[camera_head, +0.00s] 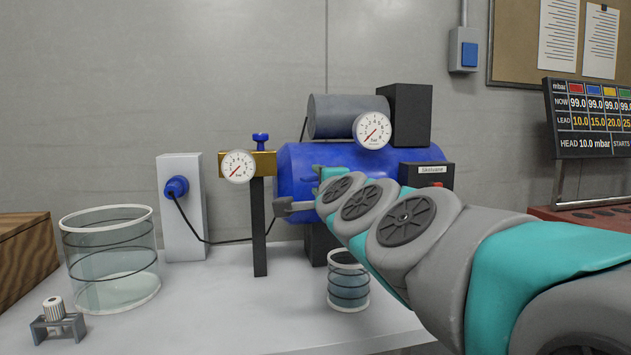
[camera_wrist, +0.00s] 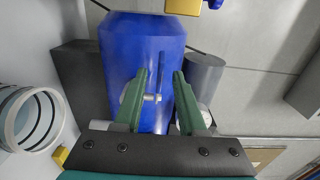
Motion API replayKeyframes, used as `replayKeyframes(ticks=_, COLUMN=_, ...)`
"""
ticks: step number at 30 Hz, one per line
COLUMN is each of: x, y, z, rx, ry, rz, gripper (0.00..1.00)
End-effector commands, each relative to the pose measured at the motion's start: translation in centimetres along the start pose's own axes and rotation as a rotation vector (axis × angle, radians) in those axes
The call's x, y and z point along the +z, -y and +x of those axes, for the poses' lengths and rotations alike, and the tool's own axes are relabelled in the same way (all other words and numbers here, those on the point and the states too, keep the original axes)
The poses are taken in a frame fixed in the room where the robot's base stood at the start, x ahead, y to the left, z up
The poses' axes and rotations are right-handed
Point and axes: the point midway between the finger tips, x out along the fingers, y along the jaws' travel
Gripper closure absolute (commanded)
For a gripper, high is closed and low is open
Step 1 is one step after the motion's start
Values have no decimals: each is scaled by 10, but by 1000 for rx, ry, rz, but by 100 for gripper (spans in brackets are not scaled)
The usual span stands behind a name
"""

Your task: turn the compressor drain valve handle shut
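The blue compressor tank (camera_head: 300,160) lies on the bench in the middle of the head view and fills the centre of the wrist view (camera_wrist: 120,45). On its end, the drain valve shows in the wrist view as a short silver stem (camera_wrist: 150,98) with a thin dark blue lever handle (camera_wrist: 161,70). My gripper (camera_wrist: 157,80) is open. Its two green fingers lie on either side of the valve in the picture, with visible gaps; I cannot tell the depth between them. In the head view my arm hides the valve and most of the gripper.
A small ringed glass jar (camera_head: 348,285) stands below my arm. A brass regulator (camera_head: 262,160) on a dark post, a white socket box (camera_head: 182,215) with a cable, and a large glass jar (camera_head: 110,260) stand left. The front middle of the bench is clear.

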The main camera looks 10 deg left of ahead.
Motion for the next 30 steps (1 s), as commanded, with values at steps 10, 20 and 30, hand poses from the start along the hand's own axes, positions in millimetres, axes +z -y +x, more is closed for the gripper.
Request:
replayKeyframes(ticks=10, x=0, y=-1, z=-16, rx=1, ry=0, rz=0, gripper=60)
replayKeyframes(ticks=20, x=-20, y=-8, z=-23, rx=34, ry=14, rz=173, gripper=86)
replayKeyframes(ticks=30, x=-71, y=-18, z=-90, rx=195, ry=172, rz=1109, gripper=100)
